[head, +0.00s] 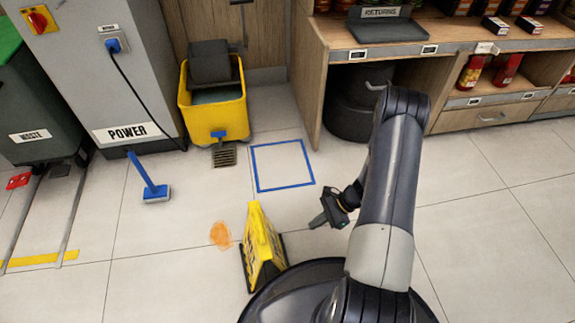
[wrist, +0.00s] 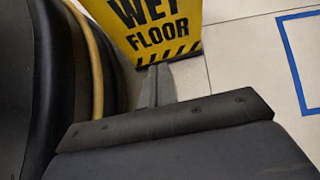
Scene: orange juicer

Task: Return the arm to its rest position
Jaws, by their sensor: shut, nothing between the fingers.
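My gripper (head: 318,220) hangs at the end of my arm, above the floor and just right of the yellow wet floor sign. It is shut and holds nothing. In the wrist view its fingers (wrist: 153,88) show as a narrow grey shape pointing at the foot of the sign. My arm (head: 390,180) reaches up from my round dark base and bends downward at the elbow, with the wrist folded to the left.
The yellow wet floor sign (head: 262,248) stands close to my base, beside an orange spill (head: 221,235). A blue taped square (head: 283,166) is empty. Floor at right is clear.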

